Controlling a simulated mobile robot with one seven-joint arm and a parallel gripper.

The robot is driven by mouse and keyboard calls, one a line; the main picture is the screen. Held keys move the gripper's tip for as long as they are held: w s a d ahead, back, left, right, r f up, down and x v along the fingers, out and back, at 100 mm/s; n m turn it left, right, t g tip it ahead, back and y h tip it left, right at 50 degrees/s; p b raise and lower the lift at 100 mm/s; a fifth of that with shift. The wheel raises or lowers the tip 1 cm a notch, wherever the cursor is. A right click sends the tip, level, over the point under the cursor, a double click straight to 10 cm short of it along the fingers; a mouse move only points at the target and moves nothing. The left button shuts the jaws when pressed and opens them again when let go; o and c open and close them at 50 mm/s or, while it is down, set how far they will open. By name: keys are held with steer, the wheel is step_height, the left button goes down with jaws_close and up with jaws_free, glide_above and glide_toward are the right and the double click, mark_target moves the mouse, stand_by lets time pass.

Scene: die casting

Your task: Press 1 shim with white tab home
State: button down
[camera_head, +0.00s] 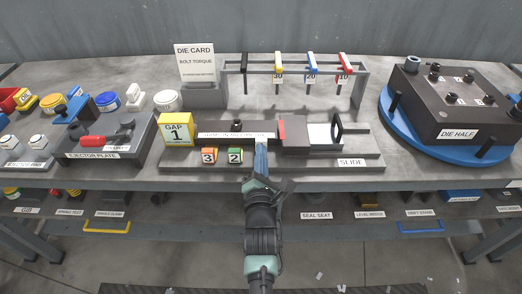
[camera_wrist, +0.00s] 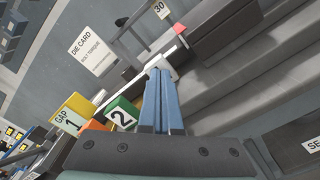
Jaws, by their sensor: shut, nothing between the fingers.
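A small white piece, which looks like the shim's white tab (camera_wrist: 158,63), shows just past my fingertips in the wrist view. It lies at the long low block with the white label strip (camera_head: 230,135), left of the slide (camera_head: 295,135). The shim's body is hidden, and I cannot tell how deep it sits. My gripper (camera_head: 261,146) is shut and empty, its blue fingers together at the right part of that strip. They also show in the wrist view (camera_wrist: 158,76). I cannot tell whether the tips touch the tab.
A yellow GAP 1 block (camera_head: 175,129), an orange 3 block (camera_head: 209,156) and a green 2 block (camera_head: 235,155) stand left of my fingers. A rack (camera_head: 300,67) with coloured hanging tools stands behind. The ejector plate (camera_head: 92,155) is left, the die half (camera_head: 455,105) right.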

stand_by(0.4)
steer(key=shift+s+p, duration=0.8)
steer(key=shift+s, duration=0.45)
steer(key=s+b, duration=0.2)
steer(key=s, duration=0.3)
steer(key=shift+s, duration=0.2)
steer(key=shift+r, duration=0.1)
